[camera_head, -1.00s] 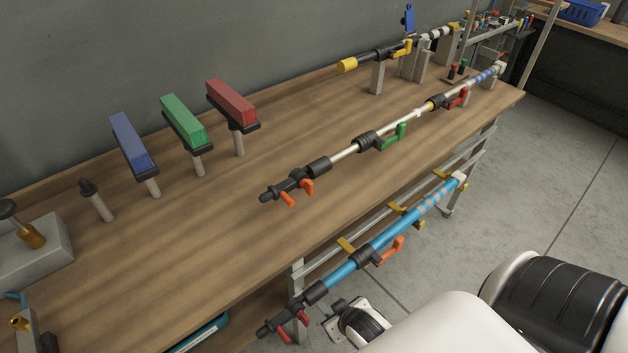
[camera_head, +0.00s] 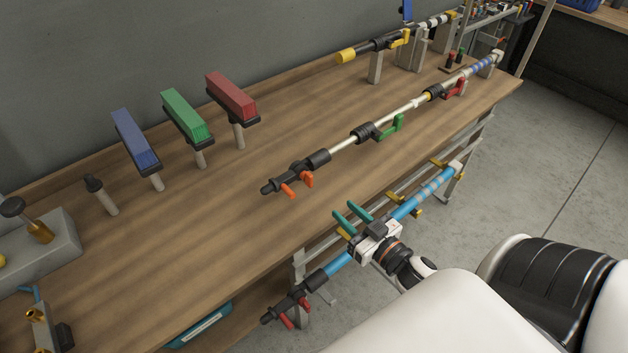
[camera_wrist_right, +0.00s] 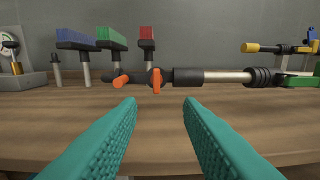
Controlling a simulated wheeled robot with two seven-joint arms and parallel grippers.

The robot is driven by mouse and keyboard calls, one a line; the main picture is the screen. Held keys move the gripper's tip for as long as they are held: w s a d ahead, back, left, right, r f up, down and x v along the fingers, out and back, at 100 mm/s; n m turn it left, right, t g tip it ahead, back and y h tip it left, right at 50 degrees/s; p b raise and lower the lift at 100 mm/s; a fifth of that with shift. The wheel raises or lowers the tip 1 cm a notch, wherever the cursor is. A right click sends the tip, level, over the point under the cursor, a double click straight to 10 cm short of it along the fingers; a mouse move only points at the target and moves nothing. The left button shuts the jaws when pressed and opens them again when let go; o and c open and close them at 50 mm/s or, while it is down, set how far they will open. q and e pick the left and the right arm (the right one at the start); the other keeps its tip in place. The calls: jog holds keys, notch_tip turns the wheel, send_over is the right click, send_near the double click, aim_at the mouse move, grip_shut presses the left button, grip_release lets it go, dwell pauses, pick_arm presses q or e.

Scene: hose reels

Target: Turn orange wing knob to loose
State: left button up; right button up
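The orange wing knob (camera_head: 307,179) sits on the black end fitting of a white pole (camera_head: 342,144) above the wooden bench. A second orange piece (camera_head: 288,190) sticks out of the same fitting, nearer its tip. In the right wrist view the orange wing knob (camera_wrist_right: 156,80) stands upright ahead, between the fingers and beyond them. My right gripper (camera_head: 354,213) is open and empty, with teal fingers, at the bench's front edge, apart from the knob. Its fingers (camera_wrist_right: 160,112) also show wide apart in the right wrist view. My left gripper is in neither view.
A blue pole (camera_head: 420,198) with a red-winged end (camera_head: 287,318) runs along the bench front, partly behind my right gripper. Blue (camera_head: 133,139), green (camera_head: 187,118) and red (camera_head: 231,96) blocks stand on posts at the back. Open bench top lies between them and the white pole.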

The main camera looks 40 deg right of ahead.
aim_at(311, 182)
jog(key=w, duration=0.4)
jog(key=w+p, duration=0.1)
jog(key=w, duration=0.3)
jog(key=w+a+p, duration=0.1)
jog(key=w, duration=0.3)
jog(key=shift+a+r, duration=0.1)
jog(key=shift+r, duration=0.15)
jog(key=shift+s, duration=0.1)
jog(key=shift+y, duration=0.3)
grip_shut()
